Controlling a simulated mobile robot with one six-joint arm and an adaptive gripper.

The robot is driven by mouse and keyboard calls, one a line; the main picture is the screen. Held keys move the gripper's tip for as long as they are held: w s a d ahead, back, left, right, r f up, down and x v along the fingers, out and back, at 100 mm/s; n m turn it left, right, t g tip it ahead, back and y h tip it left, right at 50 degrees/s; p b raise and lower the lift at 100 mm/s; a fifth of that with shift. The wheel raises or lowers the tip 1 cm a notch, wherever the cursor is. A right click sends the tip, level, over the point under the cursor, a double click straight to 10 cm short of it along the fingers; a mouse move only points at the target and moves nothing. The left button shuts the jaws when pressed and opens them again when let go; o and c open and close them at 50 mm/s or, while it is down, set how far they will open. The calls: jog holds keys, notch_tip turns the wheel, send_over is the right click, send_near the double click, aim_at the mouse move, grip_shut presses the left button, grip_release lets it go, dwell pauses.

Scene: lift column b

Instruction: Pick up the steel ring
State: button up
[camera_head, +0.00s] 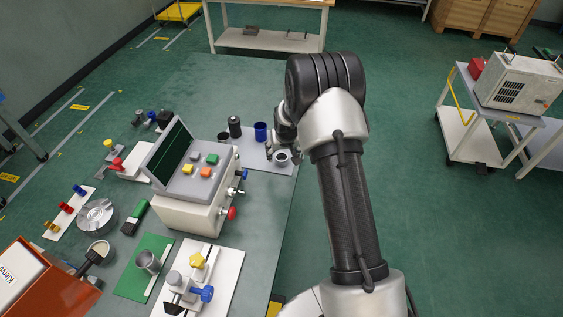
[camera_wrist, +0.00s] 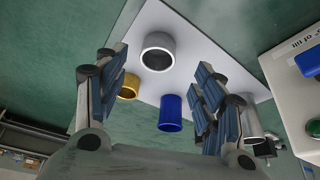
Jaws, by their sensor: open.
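The steel ring (camera_wrist: 157,40) is a short, thick-walled grey ring with a dark hole, standing on a white board (camera_wrist: 205,55) in the wrist view. In the head view the steel ring (camera_head: 281,161) sits at the board's right side, just below my gripper (camera_head: 283,146). My gripper (camera_wrist: 160,76) is open, its blue-padded fingers spread wide. In the wrist view the ring appears between and beyond the fingertips, with nothing held. I cannot tell the exact height gap. In the head view my arm and wrist hide part of the fingers.
A blue cylinder (camera_wrist: 170,115) and a gold ring (camera_wrist: 129,88) stand close to the steel ring. A grey cylinder (camera_wrist: 250,122) is partly behind the right finger. A control box (camera_head: 200,175) with coloured buttons stands left of the board. Bare bench lies below the board.

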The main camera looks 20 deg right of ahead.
aim_at(282, 155)
jog(key=b+x, duration=0.2)
jog(key=x, duration=0.3)
jog(key=shift+w+d+f, duration=0.1)
jog(key=shift+w+d, duration=0.1)
jog(key=shift+w, duration=0.05)
jog(key=shift+c, duration=0.4)
jog(key=c, duration=1.2)
jog(key=shift+o, duration=0.2)
